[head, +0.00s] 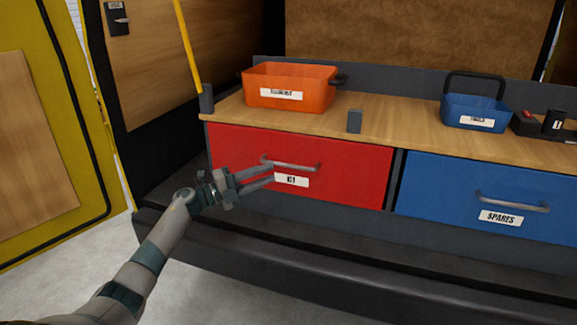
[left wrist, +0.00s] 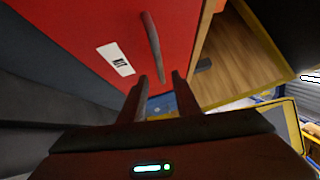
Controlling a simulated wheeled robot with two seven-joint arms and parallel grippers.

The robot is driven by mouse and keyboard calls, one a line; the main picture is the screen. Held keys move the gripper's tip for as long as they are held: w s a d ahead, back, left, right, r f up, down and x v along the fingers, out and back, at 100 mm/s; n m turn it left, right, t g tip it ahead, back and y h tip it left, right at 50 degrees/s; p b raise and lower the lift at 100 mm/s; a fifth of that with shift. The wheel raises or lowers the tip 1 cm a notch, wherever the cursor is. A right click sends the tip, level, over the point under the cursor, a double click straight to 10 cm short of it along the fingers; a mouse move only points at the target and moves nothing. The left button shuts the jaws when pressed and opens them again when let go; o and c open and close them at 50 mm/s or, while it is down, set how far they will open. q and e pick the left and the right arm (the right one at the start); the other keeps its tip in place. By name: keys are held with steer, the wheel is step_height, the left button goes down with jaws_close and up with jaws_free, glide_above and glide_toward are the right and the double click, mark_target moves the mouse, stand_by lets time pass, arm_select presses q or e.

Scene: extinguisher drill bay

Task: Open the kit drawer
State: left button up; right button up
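The red kit drawer (head: 345,172) is closed under the wooden worktop. Its grey bar handle (head: 292,165) runs level across the front, above a white label reading KIT (head: 291,180). My left gripper (head: 272,174) is in front of the drawer with its fingertips near the left part of the handle. In the left wrist view the two fingers (left wrist: 160,82) stand apart with nothing between them. The handle (left wrist: 152,45) shows just beyond the fingertips there, beside the label (left wrist: 116,60). I cannot tell whether a finger touches the handle. My right gripper is not in view.
A blue drawer (head: 455,188) labelled SPARES is to the right. An orange bin (head: 290,90) and a blue caddy (head: 475,110) stand on the worktop (head: 395,122). A dark ledge (head: 300,245) runs below the drawers. A yellow door (head: 60,190) stands at the left.

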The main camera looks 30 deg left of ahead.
mark_target(289, 166)
arm_select(q)
steer(key=x, duration=0.8)
steer(key=shift+w+d, duration=0.1)
steer(key=shift+w, duration=0.05)
jaws_close()
